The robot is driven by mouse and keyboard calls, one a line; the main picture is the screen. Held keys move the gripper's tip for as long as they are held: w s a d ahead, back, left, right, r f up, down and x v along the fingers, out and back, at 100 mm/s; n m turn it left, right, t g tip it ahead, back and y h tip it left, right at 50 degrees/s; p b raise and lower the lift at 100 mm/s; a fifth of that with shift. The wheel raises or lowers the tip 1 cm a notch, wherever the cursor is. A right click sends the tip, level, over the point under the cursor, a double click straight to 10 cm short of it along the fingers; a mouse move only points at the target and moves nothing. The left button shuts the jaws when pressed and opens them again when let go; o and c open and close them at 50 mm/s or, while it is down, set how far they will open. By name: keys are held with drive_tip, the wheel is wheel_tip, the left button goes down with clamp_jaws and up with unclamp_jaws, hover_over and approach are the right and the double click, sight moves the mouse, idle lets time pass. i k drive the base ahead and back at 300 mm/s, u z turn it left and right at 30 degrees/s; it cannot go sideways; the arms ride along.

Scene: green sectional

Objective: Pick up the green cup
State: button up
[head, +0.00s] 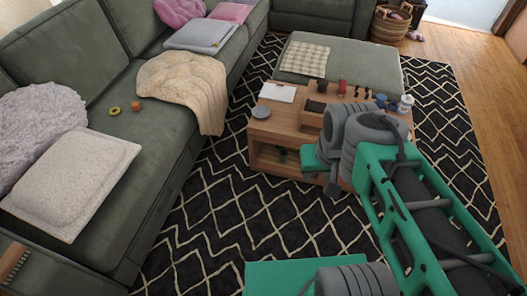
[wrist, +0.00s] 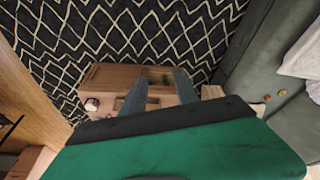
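No green cup shows clearly. A small dark green thing (head: 282,153) sits in the open lower shelf of the wooden coffee table (head: 262,130); it is too small and shaded to tell what it is. The wrist view also shows something green in the table's shelf (wrist: 161,79), near the fingertips in the picture. My gripper (wrist: 160,74) has its two grey fingers apart with nothing seen between them but the table beyond. In the head view my arm reaches over the table's near right side and hides part of its top and front.
On the table top are a grey round thing (head: 261,111), a white pad (head: 278,92), a red item (head: 342,87), blue items (head: 381,100) and a white jar (head: 405,103). A green sofa (head: 155,125) runs along the left. Patterned rug (head: 215,215) lies clear before the table.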

sight(283, 153)
drive_tip(key=u, duration=0.4)
drive_tip(key=i, duration=0.85)
drive_tip(key=u, duration=0.15)
